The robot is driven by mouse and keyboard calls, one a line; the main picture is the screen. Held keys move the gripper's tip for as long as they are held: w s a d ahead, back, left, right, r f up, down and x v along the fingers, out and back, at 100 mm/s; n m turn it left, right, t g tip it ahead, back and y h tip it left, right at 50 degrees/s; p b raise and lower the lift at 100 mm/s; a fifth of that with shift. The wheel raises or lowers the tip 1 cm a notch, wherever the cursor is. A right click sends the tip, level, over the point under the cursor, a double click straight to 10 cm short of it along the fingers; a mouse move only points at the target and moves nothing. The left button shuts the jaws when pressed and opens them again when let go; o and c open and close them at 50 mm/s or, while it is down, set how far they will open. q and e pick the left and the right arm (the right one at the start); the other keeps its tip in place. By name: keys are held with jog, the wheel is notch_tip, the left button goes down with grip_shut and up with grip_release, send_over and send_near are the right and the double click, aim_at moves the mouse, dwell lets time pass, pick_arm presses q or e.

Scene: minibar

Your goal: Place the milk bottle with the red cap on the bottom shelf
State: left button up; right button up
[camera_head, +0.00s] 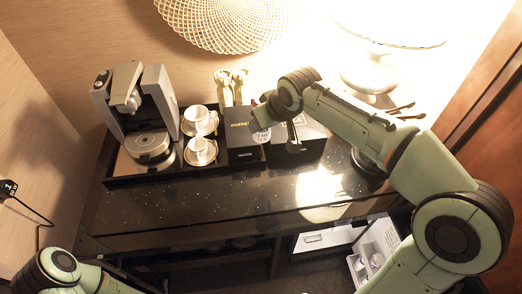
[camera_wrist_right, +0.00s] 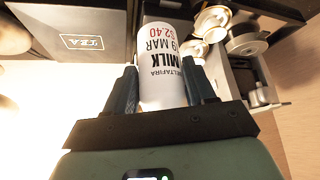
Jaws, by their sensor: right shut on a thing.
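The milk bottle (camera_wrist_right: 163,68) is white, with "MILK" and a red price on its label, upside down in the right wrist view. My right gripper (camera_wrist_right: 163,92) is shut on it, one dark finger on each side. The red cap is not visible. In the head view, a white bit of the bottle (camera_head: 261,136) shows beneath my right gripper (camera_head: 262,124), over the counter by the black boxes. Below the counter, an open compartment with a white interior (camera_head: 377,245) shows at lower right, partly behind my right arm. My left gripper is out of view; only left arm links show.
The dark counter (camera_head: 230,205) holds a tray with a coffee machine (camera_head: 150,110), two white cups (camera_head: 201,150) on saucers, and black boxes (camera_head: 240,135). A lamp (camera_head: 368,70) stands at the back right. The counter's front strip is mostly clear.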

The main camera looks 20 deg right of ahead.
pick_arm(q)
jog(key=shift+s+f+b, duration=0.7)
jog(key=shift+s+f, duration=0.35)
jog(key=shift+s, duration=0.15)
pick_arm(e)
jog(key=shift+s+f, duration=0.1)
jog(key=shift+f, duration=8.75)
jog(key=shift+f, duration=0.15)
jog(key=o, duration=0.8)
jog(key=shift+f, duration=0.1)
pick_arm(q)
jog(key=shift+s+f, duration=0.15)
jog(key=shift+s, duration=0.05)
pick_arm(e)
jog(key=o, duration=0.4)
jog(key=shift+o, duration=0.2)
